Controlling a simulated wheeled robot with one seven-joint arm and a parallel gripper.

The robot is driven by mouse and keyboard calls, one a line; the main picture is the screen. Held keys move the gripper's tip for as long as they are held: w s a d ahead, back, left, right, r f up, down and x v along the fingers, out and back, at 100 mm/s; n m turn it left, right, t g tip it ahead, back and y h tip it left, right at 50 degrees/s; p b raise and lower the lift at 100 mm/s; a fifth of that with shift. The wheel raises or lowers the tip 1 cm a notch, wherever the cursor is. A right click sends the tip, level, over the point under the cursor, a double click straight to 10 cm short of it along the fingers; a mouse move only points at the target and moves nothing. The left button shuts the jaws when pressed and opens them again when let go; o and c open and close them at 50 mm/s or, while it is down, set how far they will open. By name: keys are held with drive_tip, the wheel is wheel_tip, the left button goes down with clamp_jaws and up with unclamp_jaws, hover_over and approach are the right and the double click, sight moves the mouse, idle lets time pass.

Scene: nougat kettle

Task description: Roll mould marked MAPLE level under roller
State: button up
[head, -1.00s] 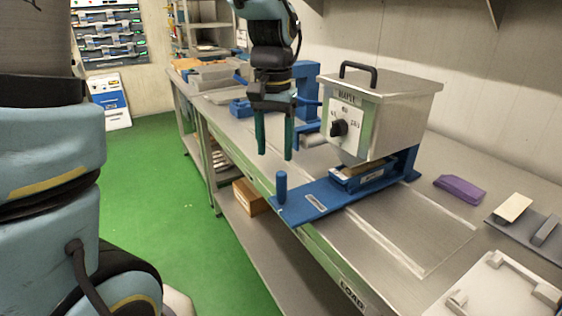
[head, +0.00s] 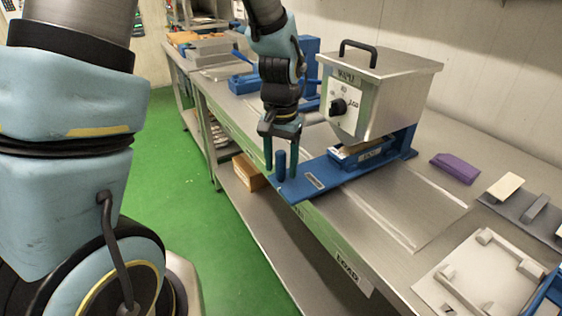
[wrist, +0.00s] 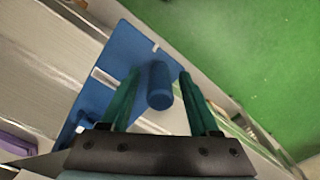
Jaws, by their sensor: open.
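My gripper (head: 281,160) is open, pointing down at the near end of a blue slide plate (head: 318,182). A blue upright peg (head: 280,166) on that plate stands between my fingers; in the wrist view the peg (wrist: 160,88) shows between them with gaps on both sides. A blue mould with a pale top (head: 362,154) sits on the plate under a steel box (head: 385,88). The mould's label is too small to read. The box has a dial with a black knob (head: 338,106) and a blurred name plate. No roller is clearly visible.
The steel bench (head: 405,195) carries a purple block (head: 455,168), a grey tray with blocks (head: 530,210) and a pale tray (head: 480,275) at right. A LOAD label (head: 347,270) marks the front edge. Blue equipment stands behind my gripper. The green floor (head: 175,170) is clear.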

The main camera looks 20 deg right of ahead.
clamp_jaws()
idle(0.5)
idle(0.9)
